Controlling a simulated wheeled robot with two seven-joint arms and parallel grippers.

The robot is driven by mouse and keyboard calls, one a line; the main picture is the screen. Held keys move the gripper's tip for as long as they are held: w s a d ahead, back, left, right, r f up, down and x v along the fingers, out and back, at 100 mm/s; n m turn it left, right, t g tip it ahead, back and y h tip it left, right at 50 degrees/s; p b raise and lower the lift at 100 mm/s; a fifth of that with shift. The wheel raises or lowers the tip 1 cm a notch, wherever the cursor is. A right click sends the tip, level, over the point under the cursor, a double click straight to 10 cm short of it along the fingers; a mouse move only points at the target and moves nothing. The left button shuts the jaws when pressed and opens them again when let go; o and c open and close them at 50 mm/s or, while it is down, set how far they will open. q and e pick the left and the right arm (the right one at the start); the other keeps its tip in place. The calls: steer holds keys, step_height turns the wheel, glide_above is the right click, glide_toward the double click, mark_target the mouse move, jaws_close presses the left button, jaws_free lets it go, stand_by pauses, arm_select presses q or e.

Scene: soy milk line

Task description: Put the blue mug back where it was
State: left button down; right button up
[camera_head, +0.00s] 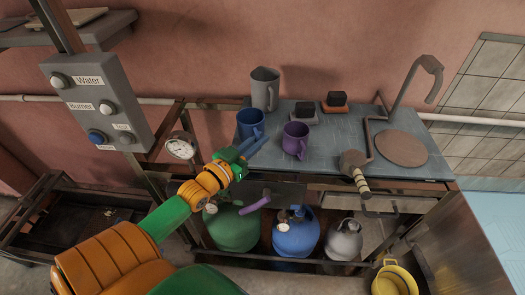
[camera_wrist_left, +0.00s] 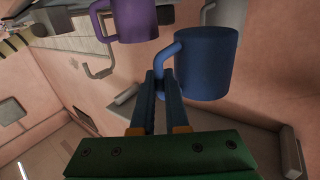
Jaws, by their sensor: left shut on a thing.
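The blue mug (camera_head: 250,123) is at the left end of the blue-grey table, left of the purple mug (camera_head: 296,141) and in front of the grey pitcher (camera_head: 264,88). My left gripper (camera_head: 247,147) reaches it from the front left, its blue fingers shut on the mug's handle. In the left wrist view the blue mug (camera_wrist_left: 206,63) shows beside the fingers, with its handle between the fingertips (camera_wrist_left: 163,85). I cannot tell whether the mug's base touches the table. My right gripper is not in view.
The table (camera_head: 340,150) also holds two small dark blocks (camera_head: 336,101) on stands and a round brown plate (camera_head: 401,148) at the right. A button panel (camera_head: 97,100) and a gauge (camera_head: 181,147) stand left. Gas cylinders (camera_head: 296,235) and a yellow pot (camera_head: 395,280) are below.

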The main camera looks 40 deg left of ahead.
arm_select(q)
steer(key=f, duration=0.1)
steer(key=w+f, duration=0.1)
steer(key=w, duration=0.1)
steer(key=shift+w+a+f, duration=0.15)
steer(key=shift+a+f, duration=0.1)
steer(key=shift+f, duration=0.15)
step_height(320, 180, down, 3)
steer(key=shift+r+b, duration=0.1)
steer(key=shift+b, duration=0.55)
steer(key=shift+d, duration=0.1)
steer(key=c, duration=0.9)
jaws_free()
